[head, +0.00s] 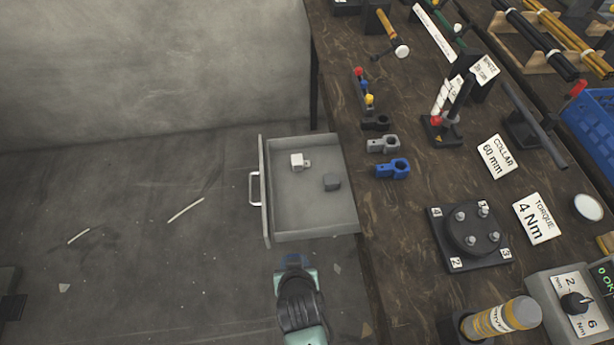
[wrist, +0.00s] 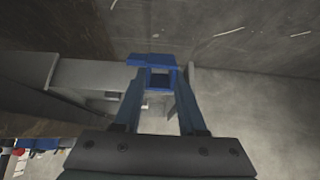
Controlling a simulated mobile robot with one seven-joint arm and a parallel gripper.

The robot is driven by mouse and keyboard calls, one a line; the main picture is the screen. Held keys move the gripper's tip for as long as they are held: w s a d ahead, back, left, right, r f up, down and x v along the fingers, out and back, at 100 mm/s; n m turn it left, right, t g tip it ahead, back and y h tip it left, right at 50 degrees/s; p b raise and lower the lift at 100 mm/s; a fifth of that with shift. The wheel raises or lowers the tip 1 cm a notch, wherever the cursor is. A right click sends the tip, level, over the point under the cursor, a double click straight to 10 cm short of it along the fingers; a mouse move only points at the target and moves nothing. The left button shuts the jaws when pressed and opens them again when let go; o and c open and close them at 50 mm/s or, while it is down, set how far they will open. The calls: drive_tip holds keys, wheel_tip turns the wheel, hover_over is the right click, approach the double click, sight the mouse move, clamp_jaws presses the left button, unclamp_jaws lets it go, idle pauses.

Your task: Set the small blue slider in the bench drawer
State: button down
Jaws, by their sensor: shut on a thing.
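The bench drawer (head: 310,238) is pulled open at the left side of the bench. In the wrist view my gripper (wrist: 158,85) is shut on a small blue piece (wrist: 150,60), which I take to be the blue slider. My gripper hides most of the piece in the head view. Part of the drawer (wrist: 85,75) shows behind the fingers in the wrist view.
Black (head: 375,122), grey (head: 383,145) and blue (head: 393,168) clamp-like parts lie along the bench edge, right of the drawer. A round black fixture (head: 472,232) stands farther right. The drawer handle (head: 254,189) sticks out to the left. The drawer floor has bare room.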

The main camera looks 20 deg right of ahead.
drive_tip(key=a+r+n+t+y+b, duration=0.25)
drive_tip(key=a+r+t+b, duration=0.35)
drive_tip(key=a+r+t, duration=0.4)
drive_tip(key=r+m+h, duration=0.2)
drive_tip(key=h, duration=0.4)
hover_over(305, 221)
drive_tip(key=shift+y, duration=0.25)
wheel_tip(305, 221, down, 10)
drive_tip(key=b, duration=1)
drive_tip(key=shift+f, duration=0.15)
drive_tip(key=shift+f+b, duration=0.65)
drive_tip(key=shift+c, duration=2.4)
unclamp_jaws()
drive_tip(key=shift+r, duration=0.1)
